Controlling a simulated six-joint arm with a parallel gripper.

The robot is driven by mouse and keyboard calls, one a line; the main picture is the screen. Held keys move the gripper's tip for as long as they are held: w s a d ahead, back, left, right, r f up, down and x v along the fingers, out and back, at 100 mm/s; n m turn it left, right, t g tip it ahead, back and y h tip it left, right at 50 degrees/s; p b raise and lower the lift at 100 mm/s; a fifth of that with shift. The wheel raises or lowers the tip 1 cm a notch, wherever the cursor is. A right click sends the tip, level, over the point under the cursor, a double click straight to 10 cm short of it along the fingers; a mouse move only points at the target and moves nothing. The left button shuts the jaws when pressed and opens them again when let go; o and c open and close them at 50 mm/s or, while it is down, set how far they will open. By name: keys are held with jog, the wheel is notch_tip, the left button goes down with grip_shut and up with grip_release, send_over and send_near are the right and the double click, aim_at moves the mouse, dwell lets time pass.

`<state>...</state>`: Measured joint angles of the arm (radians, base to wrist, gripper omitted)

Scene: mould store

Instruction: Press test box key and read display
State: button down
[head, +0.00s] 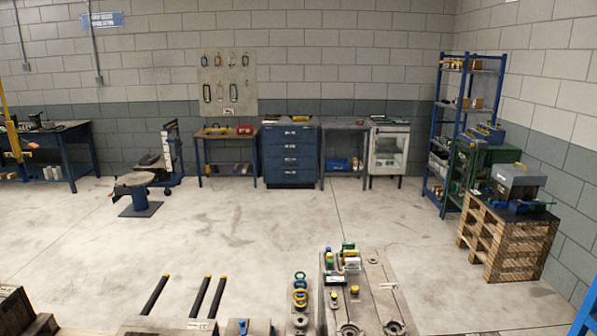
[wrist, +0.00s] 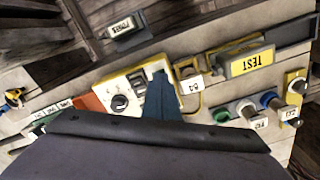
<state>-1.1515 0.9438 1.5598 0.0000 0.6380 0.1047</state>
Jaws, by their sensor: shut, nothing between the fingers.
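I cannot tell which part is the test box key, and no readout is legible. My gripper (wrist: 159,76) shows as a blue tapered finger shape, shut and empty, over the panel's right part. Its tip hides part of the panel; I cannot tell whether it touches. The gripper is not seen in the head view.
Beside the panel are a small white tag (wrist: 191,86) and blue and green round fittings (wrist: 270,101). A black labelled block (wrist: 127,30) lies above. In the head view, a pallet stack (head: 508,240) stands right, blue drawers (head: 290,155) stand behind, and the middle floor is clear.

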notch_tip(320, 180, up, 7)
jog(key=p, duration=0.5)
dwell(0.5)
dwell(0.3)
jog(key=s+d+f+g+h, duration=0.1)
jog(key=s+d+g+h, duration=0.35)
jog(key=d, duration=1.15)
jog(key=w+d+r+m+t+y, duration=0.2)
jog(key=d+r+m, duration=0.4)
jog(key=d, duration=0.7)
jog(key=w+d+r+m+t+y, duration=0.2)
jog(key=w+d+r+m, duration=0.3)
jog(key=d+r, duration=0.5)
jog(key=d+m, duration=0.1)
jog(key=d, duration=0.3)
jog(key=shift+w, duration=0.2)
jog(key=shift+f+t+y, duration=0.15)
jog(key=shift+t+y, duration=0.1)
